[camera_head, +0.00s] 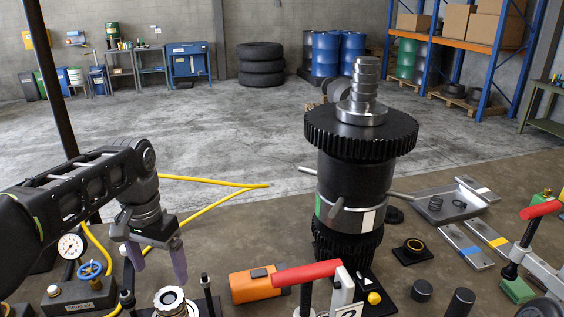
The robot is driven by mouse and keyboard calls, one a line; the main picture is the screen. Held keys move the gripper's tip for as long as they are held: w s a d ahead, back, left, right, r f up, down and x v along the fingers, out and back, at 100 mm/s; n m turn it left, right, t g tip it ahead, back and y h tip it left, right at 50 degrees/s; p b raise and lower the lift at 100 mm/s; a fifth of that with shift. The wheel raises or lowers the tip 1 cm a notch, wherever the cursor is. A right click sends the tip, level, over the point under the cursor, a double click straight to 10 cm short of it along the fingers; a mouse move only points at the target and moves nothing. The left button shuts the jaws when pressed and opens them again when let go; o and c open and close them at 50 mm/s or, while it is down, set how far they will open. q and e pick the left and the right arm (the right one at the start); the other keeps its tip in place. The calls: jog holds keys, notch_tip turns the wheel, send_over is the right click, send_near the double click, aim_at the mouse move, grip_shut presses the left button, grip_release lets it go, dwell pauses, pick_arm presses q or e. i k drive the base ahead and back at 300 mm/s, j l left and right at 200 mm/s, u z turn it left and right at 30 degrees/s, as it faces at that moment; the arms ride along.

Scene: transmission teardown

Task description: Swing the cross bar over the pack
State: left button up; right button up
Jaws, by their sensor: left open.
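My left gripper (159,268) hangs at the lower left with its two fingers apart, pointing down, with nothing between them. Below it, at the bottom edge, is a pale ringed round part (172,300), perhaps the pack. A dark upright post (127,300) stands to its left and another post (206,290) to its right. The lower parts are cut off by the picture edge. I cannot clearly pick out the cross bar. My right gripper is not in view.
A tall black gear stack (352,180) with a stepped metal shaft stands right of centre. A gauge (71,246) and blue valve (90,270) are at left. A metal tray (440,203) lies at right.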

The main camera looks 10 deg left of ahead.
aim_at(127, 264)
jog(key=k, duration=1.5)
